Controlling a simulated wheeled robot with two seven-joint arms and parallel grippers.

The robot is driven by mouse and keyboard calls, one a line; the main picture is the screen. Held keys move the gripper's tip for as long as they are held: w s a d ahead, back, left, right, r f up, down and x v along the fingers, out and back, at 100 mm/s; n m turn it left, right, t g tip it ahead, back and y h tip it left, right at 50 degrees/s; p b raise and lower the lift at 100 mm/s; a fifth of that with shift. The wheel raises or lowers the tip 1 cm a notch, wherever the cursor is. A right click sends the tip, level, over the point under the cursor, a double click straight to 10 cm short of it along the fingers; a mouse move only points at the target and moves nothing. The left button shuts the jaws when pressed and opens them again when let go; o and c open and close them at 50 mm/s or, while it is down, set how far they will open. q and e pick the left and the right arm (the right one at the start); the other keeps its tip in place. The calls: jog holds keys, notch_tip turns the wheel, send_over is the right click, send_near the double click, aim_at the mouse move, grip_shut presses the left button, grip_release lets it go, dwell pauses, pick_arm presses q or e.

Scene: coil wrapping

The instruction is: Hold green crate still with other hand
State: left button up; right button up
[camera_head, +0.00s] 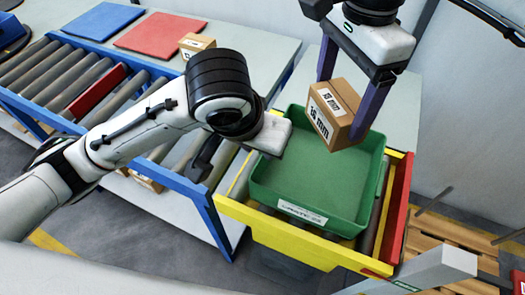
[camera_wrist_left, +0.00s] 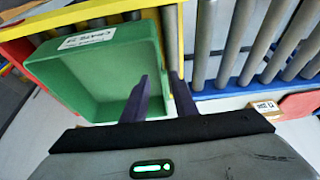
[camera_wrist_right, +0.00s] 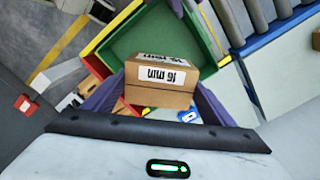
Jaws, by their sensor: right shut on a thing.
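The green crate (camera_head: 310,222) sits open and empty in the yellow-sided bay at the end of the roller line. In the left wrist view its rim (camera_wrist_left: 95,35) runs up to my left gripper (camera_wrist_left: 159,77). That gripper's two fingers are apart, one over the crate's inside and one just past its wall; contact with the wall is unclear. In the head view its fingers are hidden behind the hand. My right gripper (camera_head: 345,105) is shut on a brown box (camera_head: 328,115) marked 16 mm, held above the crate. The box also shows in the right wrist view (camera_wrist_right: 158,95).
A yellow rail (camera_head: 290,250) and a red rail (camera_head: 398,205) border the crate. The blue-framed roller conveyor (camera_head: 60,80) runs off to the left. A table behind holds blue and red mats (camera_head: 160,33) and a small box (camera_head: 196,44). A wooden pallet (camera_head: 450,250) lies at lower right.

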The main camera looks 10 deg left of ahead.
aim_at(265, 168)
pick_arm(q)
jog(key=x, duration=1)
jog(key=shift+w, duration=0.1)
pick_arm(e)
jog(key=shift+r, duration=0.1)
pick_arm(q)
grip_shut()
dwell(0.7)
pick_arm(e)
jog(key=f, duration=0.6)
jog(key=shift+d, duration=0.2)
